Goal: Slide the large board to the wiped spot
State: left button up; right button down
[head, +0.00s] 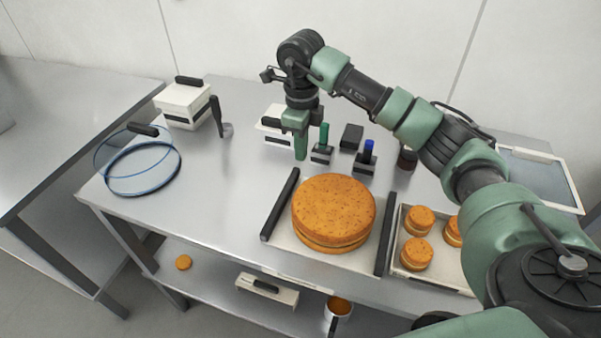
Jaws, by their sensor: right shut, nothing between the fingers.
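The large board (284,238) lies near the front edge of the metal table, with a black bar handle along its left side (280,205) and another along its right side (384,234). A large round orange-brown two-layer cake (333,210) sits on it and covers most of its surface. My right gripper (300,154) is shut and empty, pointing down behind the board, apart from its handles. I cannot make out a distinct wiped spot; bare metal shows left of the board. My left gripper is out of view.
A blue-rimmed clear dome (142,172) and a white box (183,107) stand left. Another white box (277,139), a green-topped holder (322,152), a blue-topped one (365,162) and a dark jar (406,159) stand behind the board. A tray (401,268) of small cakes adjoins its right.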

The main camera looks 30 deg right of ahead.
aim_at(301, 177)
notch_tip(301, 177, down, 8)
jog(key=shift+s+r+p, duration=0.1)
jog(key=shift+p, duration=1.15)
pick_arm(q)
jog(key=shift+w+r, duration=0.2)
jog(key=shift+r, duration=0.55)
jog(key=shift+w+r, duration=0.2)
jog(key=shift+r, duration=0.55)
pick_arm(e)
jog(key=shift+f, duration=0.8)
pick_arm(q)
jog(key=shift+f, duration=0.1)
